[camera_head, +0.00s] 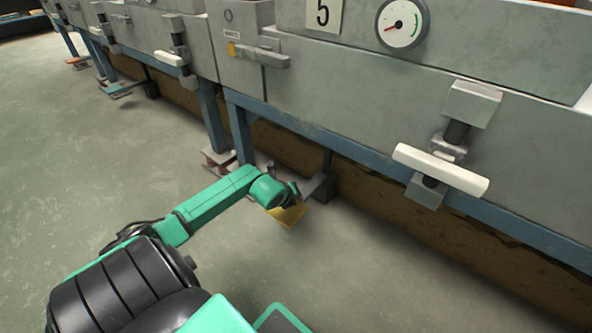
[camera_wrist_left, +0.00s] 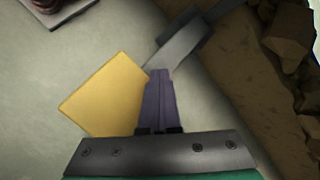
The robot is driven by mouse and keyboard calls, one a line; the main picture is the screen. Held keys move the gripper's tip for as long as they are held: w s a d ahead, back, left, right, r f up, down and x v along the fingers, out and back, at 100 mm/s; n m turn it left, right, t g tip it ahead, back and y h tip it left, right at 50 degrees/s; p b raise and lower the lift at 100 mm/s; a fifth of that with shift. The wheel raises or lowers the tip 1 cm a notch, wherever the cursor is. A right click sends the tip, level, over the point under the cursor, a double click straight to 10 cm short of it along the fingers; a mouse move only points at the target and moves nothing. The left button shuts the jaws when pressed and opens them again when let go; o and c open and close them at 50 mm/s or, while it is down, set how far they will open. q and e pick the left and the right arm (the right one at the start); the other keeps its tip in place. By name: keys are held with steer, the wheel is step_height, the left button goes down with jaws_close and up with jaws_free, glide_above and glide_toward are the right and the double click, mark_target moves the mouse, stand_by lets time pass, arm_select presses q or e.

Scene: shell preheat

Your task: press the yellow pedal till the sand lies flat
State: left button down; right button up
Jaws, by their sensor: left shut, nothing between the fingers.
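The yellow pedal (camera_head: 291,215) is a flat square plate low over the floor, on a grey lever (camera_head: 318,187) from under the machine. In the left wrist view the pedal (camera_wrist_left: 104,95) lies left of my fingers and its lever (camera_wrist_left: 182,48) runs to the upper right. My left gripper (camera_head: 297,190) is shut and empty, right at the pedal. In the left wrist view its fingers (camera_wrist_left: 158,74) overlap the pedal's right edge near the lever. I cannot tell whether they touch it. No sand surface is seen inside the machine. My right gripper is out of view.
A grey machine (camera_head: 330,75) on blue legs carries a "5" plate (camera_head: 323,14) and a gauge (camera_head: 402,23), its needle toward the lower left. A white handle (camera_head: 440,170) juts out at right. Brown rough material (camera_wrist_left: 248,110) lies beneath. The grey floor (camera_head: 90,190) is open at left.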

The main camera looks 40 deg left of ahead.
arm_select(q)
steer(key=shift+s+d+f+b, duration=0.15)
steer(key=shift+f+b, duration=0.55)
steer(key=shift+f, duration=0.55)
steer(key=shift+s+a+f+b, duration=0.15)
steer(key=shift+f+b, duration=0.55)
steer(key=shift+f, duration=0.5)
stand_by(1.1)
steer(key=shift+d, duration=0.1)
step_height(320, 180, up, 5)
steer(key=p, duration=0.5)
steer(key=shift+w+r+p, duration=0.1)
steer(key=shift+r+p, duration=0.3)
steer(key=shift+r, duration=0.15)
steer(key=shift+w+r, duration=0.1)
steer(key=shift+r, duration=0.05)
steer(key=r+p, duration=0.5)
steer(key=shift+w+r, duration=0.1)
steer(key=shift+w, duration=0.1)
stand_by(2.2)
